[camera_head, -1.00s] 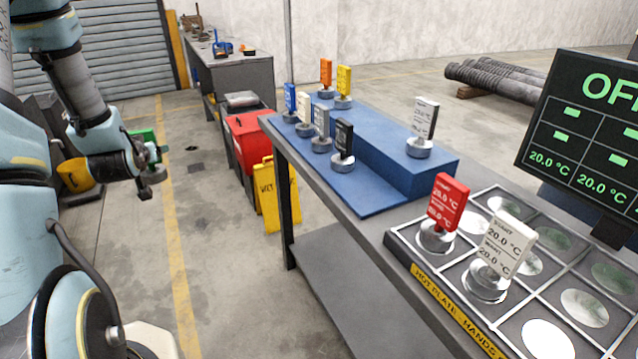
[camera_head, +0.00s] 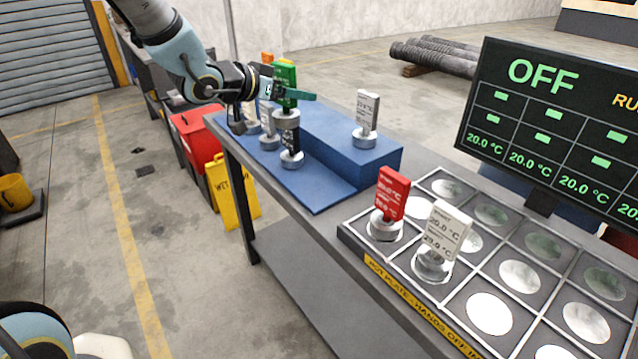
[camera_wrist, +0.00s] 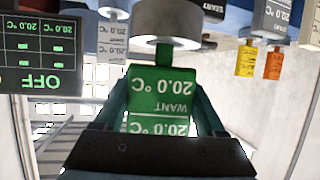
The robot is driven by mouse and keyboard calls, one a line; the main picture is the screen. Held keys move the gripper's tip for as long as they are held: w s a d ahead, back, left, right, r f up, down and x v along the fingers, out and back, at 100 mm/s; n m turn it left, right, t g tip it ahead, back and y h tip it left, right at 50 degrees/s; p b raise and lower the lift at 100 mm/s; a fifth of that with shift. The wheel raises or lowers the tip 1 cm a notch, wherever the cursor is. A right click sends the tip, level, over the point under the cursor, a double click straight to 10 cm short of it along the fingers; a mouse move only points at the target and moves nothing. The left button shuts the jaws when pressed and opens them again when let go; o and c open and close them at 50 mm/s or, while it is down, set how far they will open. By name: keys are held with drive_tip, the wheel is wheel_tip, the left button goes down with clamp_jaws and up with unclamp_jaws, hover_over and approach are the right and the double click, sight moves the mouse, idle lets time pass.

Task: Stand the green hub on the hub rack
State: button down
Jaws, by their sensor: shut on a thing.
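The green hub (camera_head: 286,74), a green tag on a round metal base, is upright in my gripper (camera_head: 288,92). In the wrist view, the fingers close on both sides of the green hub's tag (camera_wrist: 160,88), which reads WANT 20.0 °C. The hub rack (camera_head: 372,166) is a blue stepped stand on the bench. In the head view the green hub overlaps the black hub (camera_head: 291,137) on the lower step, with its base in the air; its exact height above the rack is unclear. My gripper hides part of the rack's far end.
A white hub (camera_head: 367,110) stands on the upper step. Several others stand at the far end, partly hidden; an orange one (camera_head: 267,57) shows. A red hub (camera_head: 391,196) and another white hub (camera_head: 446,228) stand on the hot plate (camera_head: 394,268). The lower step's near end is clear.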

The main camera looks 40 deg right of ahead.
drive_tip(key=s+d+m+g+b, duration=0.1)
drive_tip(key=s+d+g, duration=0.15)
drive_tip(key=s, duration=0.25)
drive_tip(key=m+b, duration=0.1)
drive_tip(key=b, duration=0.1)
approach(341, 158)
drive_tip(key=shift+x, duration=3)
drive_tip(key=shift+f+b, duration=0.15)
drive_tip(key=shift+b, duration=0.25)
unclamp_jaws()
